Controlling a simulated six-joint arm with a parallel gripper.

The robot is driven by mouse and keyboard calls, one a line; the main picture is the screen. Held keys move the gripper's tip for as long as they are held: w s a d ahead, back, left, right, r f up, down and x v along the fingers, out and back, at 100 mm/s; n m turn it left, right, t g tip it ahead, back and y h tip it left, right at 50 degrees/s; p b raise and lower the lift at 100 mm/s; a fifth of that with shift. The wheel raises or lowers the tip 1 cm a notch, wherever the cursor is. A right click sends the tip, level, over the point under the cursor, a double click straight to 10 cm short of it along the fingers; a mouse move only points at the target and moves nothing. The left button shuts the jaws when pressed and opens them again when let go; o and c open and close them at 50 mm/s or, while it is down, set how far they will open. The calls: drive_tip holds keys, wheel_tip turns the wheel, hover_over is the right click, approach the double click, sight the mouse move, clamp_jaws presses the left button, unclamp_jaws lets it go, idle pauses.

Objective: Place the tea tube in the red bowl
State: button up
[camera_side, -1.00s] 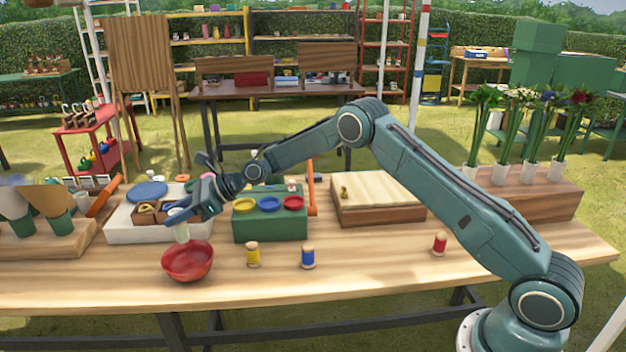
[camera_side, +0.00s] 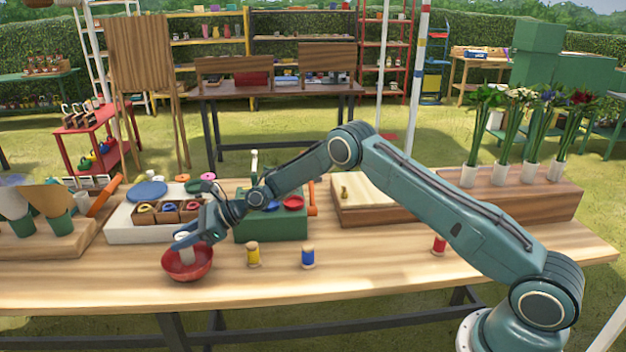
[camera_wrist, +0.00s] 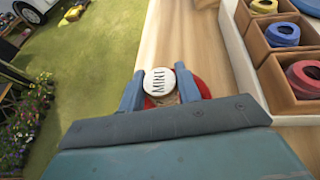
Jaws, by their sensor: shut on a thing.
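The tea tube (camera_side: 185,249) is a pale upright cylinder. In the wrist view its white round lid (camera_wrist: 159,82) reads "MINT". My gripper (camera_side: 188,240) is shut on it, with one blue finger on each side. The red bowl (camera_side: 188,268) stands near the front left of the table. The tube's lower part is down inside the bowl's rim, and its bottom end is hidden there. I cannot tell whether it touches the bowl's floor. In the wrist view, a strip of the red bowl (camera_wrist: 203,88) shows behind the tube and the right finger.
A white tray (camera_side: 122,236) with compartments of coloured rings stands behind the bowl. A green block (camera_side: 270,229) with coloured dishes is to its right. Yellow (camera_side: 253,255) and blue (camera_side: 308,257) spools stand right of the bowl.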

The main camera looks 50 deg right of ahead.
drive_tip(key=o, duration=1.1)
drive_tip(key=shift+o, duration=0.2)
drive_tip(key=shift+r, duration=3.45)
